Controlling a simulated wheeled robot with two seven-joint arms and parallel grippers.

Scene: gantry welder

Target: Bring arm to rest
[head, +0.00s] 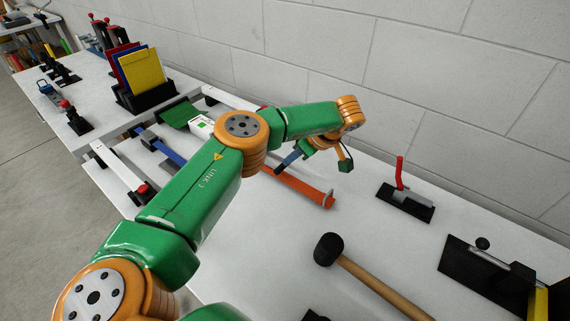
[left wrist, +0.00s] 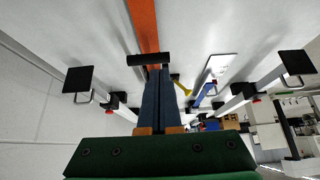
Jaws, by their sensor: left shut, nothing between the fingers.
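My left arm, green and orange, reaches from the lower left across the head view and over the white table (head: 270,235). Its left gripper (head: 285,162) points down and left, partly hidden behind the arm, close to an orange bar (head: 308,190) on the table. In the left wrist view, the two dark blue fingers (left wrist: 160,95) lie together with nothing between them. The orange bar (left wrist: 143,25) and a black end piece (left wrist: 149,59) show just beyond the fingertips; I cannot tell whether they touch. My right gripper is not in view.
A black-headed mallet (head: 330,250) lies in front. A red-handled clamp (head: 402,190) and another black-based clamp (head: 490,270) stand to the right. Coloured folders (head: 140,70) stand in a black holder at upper left. A block wall (head: 420,70) runs behind the table.

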